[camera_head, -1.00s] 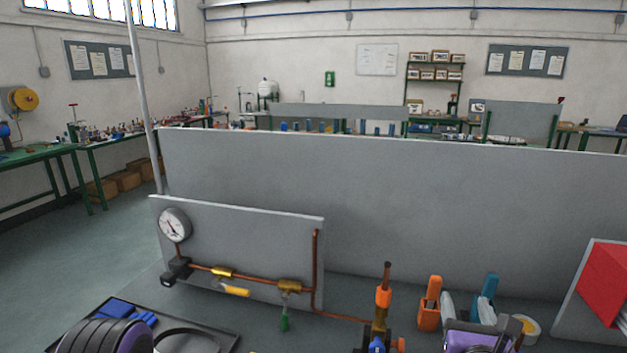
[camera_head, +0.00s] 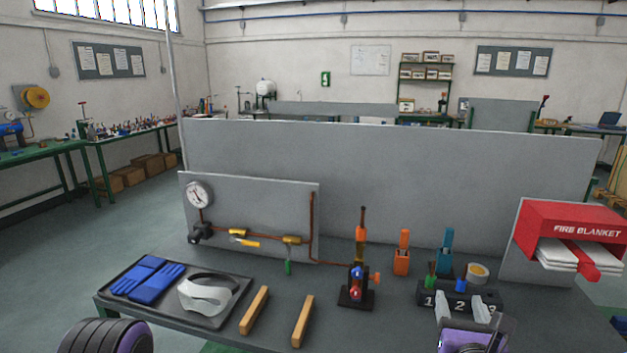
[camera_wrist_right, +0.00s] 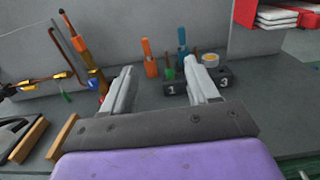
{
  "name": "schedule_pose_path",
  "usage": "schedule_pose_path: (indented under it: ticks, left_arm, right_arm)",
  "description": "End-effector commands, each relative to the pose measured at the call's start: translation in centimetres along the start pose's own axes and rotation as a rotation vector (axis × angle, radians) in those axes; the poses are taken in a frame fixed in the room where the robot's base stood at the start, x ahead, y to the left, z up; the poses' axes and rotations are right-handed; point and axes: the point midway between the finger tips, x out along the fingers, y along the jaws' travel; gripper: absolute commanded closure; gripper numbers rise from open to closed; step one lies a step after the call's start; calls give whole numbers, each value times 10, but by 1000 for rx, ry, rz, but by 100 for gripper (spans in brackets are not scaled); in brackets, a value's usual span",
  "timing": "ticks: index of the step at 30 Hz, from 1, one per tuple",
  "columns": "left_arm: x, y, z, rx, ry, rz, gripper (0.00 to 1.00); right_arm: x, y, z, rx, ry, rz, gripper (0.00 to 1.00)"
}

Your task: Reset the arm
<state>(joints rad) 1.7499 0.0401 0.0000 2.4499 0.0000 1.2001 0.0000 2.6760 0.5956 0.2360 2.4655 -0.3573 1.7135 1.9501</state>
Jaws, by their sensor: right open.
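My right gripper (camera_head: 462,308) is at the lower right of the head view, in front of the numbered black block. Its two pale fingers are apart with nothing between them. It also shows in the right wrist view (camera_wrist_right: 162,90), fingers spread and empty, pointing toward the bench. My left arm shows only as a dark ribbed and purple link at the bottom left; its gripper is not in the picture. The gas torch stand (camera_head: 357,285) with its orange-and-copper burner stands upright at the bench's middle, left of my right gripper.
A black tray (camera_head: 213,318) holds blue gloves (camera_head: 148,277) and white goggles (camera_head: 208,295). Two wooden bars (camera_head: 255,310) lie beside it. The numbered block (camera_head: 447,299), orange holder (camera_head: 402,255), tape roll (camera_head: 477,272) and fire blanket box (camera_head: 570,230) are at right. A gauge panel (camera_head: 260,215) stands behind.

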Motion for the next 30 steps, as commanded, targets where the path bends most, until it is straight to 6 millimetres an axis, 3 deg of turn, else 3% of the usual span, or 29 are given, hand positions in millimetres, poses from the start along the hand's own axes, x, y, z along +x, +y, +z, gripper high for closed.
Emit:
schedule_pose_path:
  ticks: [11, 16, 19, 23, 26, 30]
  left_arm:
    - [0, 0, 0, 0, 0, 0, 57]
    - [0, 0, 0, 0, 0, 0, 57]
    - [2, 0, 1, 0, 0, 0, 57]
    - [12, 1, 5, 0, 0, 0, 57]
    - [25, 2, 10, 0, 0, 0, 57]
    - [46, 4, 19, 0, 0, 0, 57]
  right_arm:
    - [-1, 2, -5, -326, 23, 25, 41]
    - [-1, 3, -14, -592, 54, 54, 41]
    - [-2, 4, -30, -823, 89, 91, 41]
    - [-10, 2, -88, -1231, 180, 201, 41]
    - [-31, -5, -165, -1638, 278, 384, 41]
    - [-84, -28, -283, -2132, 382, 761, 41]
